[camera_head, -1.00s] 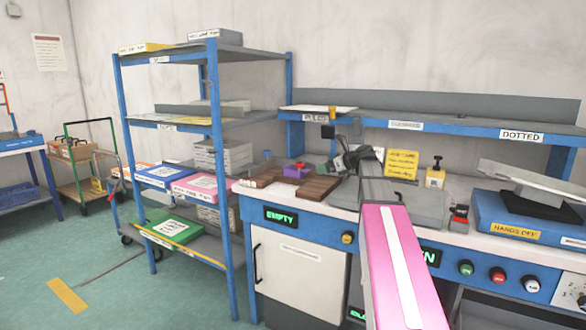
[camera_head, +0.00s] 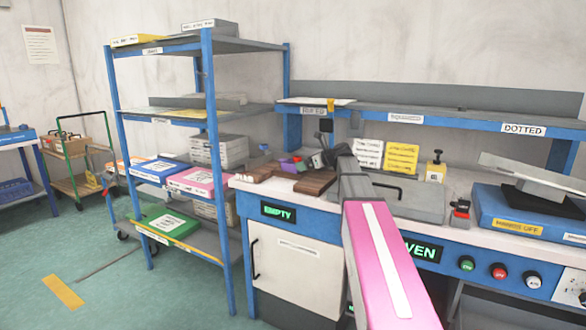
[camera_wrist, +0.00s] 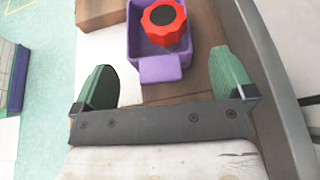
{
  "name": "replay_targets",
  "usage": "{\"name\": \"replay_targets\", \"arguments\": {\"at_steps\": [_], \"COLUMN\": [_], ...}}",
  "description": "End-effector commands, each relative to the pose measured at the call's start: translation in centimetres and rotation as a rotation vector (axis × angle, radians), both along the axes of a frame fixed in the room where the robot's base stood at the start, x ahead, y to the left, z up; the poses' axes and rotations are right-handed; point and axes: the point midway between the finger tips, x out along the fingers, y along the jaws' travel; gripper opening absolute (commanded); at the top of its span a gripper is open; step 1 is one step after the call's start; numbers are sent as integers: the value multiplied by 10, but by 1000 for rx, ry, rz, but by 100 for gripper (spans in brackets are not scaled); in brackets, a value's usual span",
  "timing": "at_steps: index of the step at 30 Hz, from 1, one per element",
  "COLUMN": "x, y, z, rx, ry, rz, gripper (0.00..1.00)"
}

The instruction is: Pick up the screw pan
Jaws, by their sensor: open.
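The screw pan, a small purple open pan with a flat tab at its near edge (camera_wrist: 160,70), is ahead in the wrist view. A red lobed knob with a dark centre (camera_wrist: 163,18) shows in or over it. In the wrist view my gripper (camera_wrist: 165,62) is open, with one green finger on each side of the pan's tab end. Nothing is between the fingers that I can tell is touched.
Brown wooden blocks (camera_head: 315,182) lie beside the pan on the white bench top. A blue shelf rack (camera_head: 222,180) stands at the left. A grey plate with a black handle (camera_head: 415,203) lies right of my arm. An upper shelf (camera_head: 450,123) runs behind.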

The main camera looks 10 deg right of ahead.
Motion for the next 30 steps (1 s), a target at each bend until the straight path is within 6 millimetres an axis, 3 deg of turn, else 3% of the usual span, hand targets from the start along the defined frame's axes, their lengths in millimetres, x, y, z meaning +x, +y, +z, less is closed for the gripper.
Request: {"name": "replay_targets", "arguments": {"at_steps": [6, 12, 13, 17, 30], "x": [16, 15, 15, 15, 15], "y": [19, 19, 19, 19, 19], "z": [-10, -10, -10, -10, -6], "rx": [0, 0, 0, 0, 0], "ry": [0, 0, 0, 0, -2], "rz": [0, -1, -1, -1, -1], "gripper": [100, 100, 94, 51, 50]}}
